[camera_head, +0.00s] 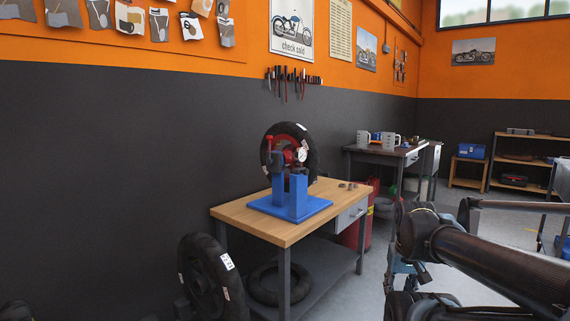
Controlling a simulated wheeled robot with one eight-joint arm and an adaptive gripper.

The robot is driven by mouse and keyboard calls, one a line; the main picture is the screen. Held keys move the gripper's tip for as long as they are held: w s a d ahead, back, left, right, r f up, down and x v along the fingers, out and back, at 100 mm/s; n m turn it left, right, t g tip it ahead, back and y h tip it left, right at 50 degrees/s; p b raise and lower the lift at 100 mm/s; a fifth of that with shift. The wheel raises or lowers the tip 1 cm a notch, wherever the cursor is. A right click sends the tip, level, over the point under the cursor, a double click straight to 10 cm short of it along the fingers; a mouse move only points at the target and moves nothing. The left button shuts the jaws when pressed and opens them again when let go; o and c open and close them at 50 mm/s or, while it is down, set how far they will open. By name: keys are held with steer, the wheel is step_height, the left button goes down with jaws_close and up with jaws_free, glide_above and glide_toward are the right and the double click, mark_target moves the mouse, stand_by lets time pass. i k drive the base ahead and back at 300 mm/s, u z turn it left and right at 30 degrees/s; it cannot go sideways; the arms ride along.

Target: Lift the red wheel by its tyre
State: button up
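The red wheel, with a black tyre (303,130) and a red rim, stands upright in a blue stand (291,205) on a wooden-topped workbench (245,215). The stand's posts and a small dial hide part of the hub and lower rim. The tyre's top and sides show clear of the posts. My dark arm reaches in from the right edge, in front of and to the right of the bench, well apart from the wheel. Dark parts show below its bent joint, but I cannot make out the fingers of my gripper or whether they are open.
A loose tyre (205,280) leans by the wall at lower left. Another tyre (280,284) lies on the bench's lower shelf. A red cylinder (356,228) stands behind the bench's right end. A second table (372,149) with grey mugs stands farther back. Some floor is clear behind my arm.

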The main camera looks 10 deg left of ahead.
mark_target(294, 133)
steer(key=k, duration=1.1)
steer(key=z, duration=0.05)
steer(key=i, duration=1.7)
steer(key=u, duration=0.65)
